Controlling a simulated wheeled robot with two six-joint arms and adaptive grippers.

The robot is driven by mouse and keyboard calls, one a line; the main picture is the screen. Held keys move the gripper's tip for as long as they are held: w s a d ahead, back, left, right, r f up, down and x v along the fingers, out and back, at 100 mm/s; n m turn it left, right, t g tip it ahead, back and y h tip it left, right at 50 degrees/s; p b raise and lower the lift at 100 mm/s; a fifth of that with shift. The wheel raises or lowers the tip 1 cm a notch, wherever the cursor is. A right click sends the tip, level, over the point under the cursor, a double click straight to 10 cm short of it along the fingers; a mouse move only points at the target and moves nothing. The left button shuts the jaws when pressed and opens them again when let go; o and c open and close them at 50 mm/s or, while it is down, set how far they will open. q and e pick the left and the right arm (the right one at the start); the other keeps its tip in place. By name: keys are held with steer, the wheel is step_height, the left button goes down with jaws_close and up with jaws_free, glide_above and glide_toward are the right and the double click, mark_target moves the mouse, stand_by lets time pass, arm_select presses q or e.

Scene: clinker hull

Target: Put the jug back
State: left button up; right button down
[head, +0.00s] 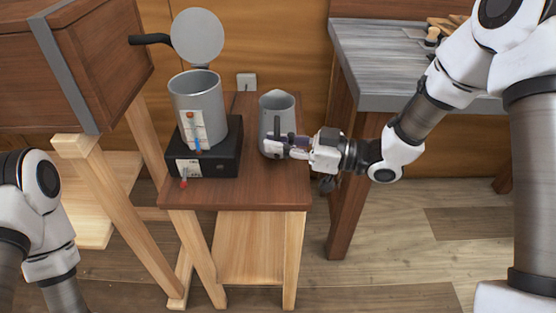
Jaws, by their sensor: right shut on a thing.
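A grey metal jug (276,112) with a pouring lip stands upright on, or just above, the small brown table (240,194), at its right side. My right gripper (284,143) reaches in from the right and is shut on the jug at its lower front; the fingers cover that part of it. I cannot tell whether the jug's base touches the table. My left arm shows at the lower left edge, but its gripper is outside the view.
A grey cylinder (198,98) with a raised round lid (197,37) stands on a black base (208,160) left of the jug. A wooden box (95,55) on a trestle is at the left. A grey-topped bench (385,65) stands at the right. The table's front strip is clear.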

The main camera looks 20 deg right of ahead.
mark_target(278, 158)
step_height(278, 158, down, 4)
steer(key=shift+r+b, duration=0.2)
steer(key=shift+b, duration=0.1)
steer(key=shift+s+f, duration=0.1)
steer(key=shift+f, duration=0.05)
steer(key=c, duration=1.2)
jaws_free()
